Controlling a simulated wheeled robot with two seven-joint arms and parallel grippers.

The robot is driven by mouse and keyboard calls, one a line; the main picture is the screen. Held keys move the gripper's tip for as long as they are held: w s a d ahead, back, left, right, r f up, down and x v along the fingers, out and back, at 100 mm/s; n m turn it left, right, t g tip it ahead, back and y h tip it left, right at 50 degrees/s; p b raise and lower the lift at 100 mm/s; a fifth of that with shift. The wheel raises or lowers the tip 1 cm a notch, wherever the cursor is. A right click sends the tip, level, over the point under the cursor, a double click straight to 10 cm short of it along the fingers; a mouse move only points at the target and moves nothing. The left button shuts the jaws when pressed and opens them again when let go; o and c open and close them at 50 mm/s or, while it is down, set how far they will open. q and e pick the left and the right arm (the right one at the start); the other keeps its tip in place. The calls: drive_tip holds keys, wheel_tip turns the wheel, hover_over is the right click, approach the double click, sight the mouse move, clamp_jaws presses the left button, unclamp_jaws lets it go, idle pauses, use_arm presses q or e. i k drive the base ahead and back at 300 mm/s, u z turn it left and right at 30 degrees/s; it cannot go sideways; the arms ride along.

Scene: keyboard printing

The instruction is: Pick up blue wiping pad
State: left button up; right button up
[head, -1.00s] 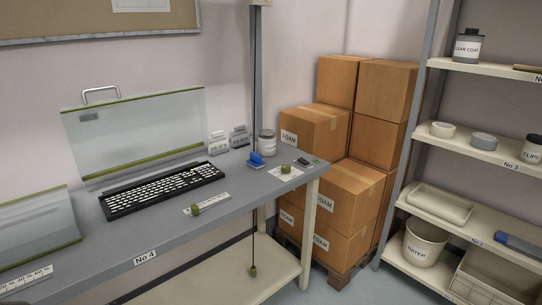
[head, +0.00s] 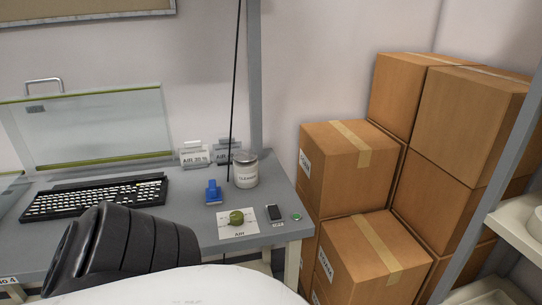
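The blue wiping pad (head: 212,192) sits on the grey table near its right end, in the head view. Neither gripper's fingers show.
A black keyboard (head: 95,196) lies on the table (head: 185,208) at left. Cardboard boxes (head: 350,170) stand to the right.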

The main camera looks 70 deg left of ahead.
sight(213, 194)
drive_tip(key=i, duration=0.8)
drive_tip(key=u, duration=2.85)
